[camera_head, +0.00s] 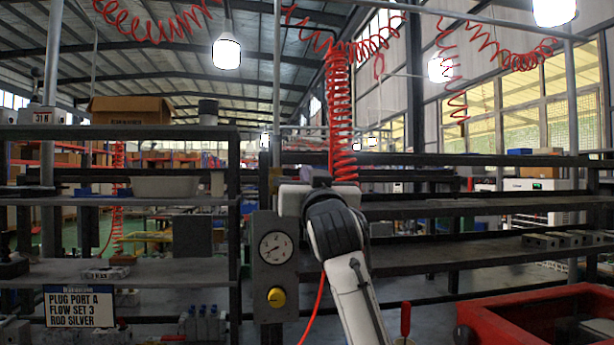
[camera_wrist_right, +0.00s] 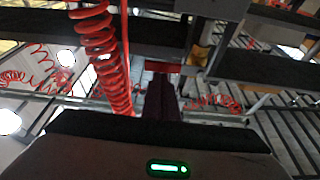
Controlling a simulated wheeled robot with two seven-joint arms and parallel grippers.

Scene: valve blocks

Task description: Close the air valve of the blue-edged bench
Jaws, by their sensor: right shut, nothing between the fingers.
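My right arm rises from the bottom middle of the head view. In the right wrist view the dark fingers (camera_wrist_right: 161,92) are together and empty. They point at a small red bar (camera_wrist_right: 163,67), which may be the valve's handle. I cannot tell whether they touch it. A yellowish part (camera_wrist_right: 198,57) shows right of the bar. The valve's body is not clear in the head view, and I make out no blue bench edge. My left gripper is not in view.
A grey panel with a round gauge (camera_head: 275,247) and a yellow knob (camera_head: 276,297) stands left of my arm. A red coiled hose (camera_head: 342,120) hangs close by. Shelves flank both sides. A red tray (camera_head: 535,305) is at lower right, a sign (camera_head: 79,307) at lower left.

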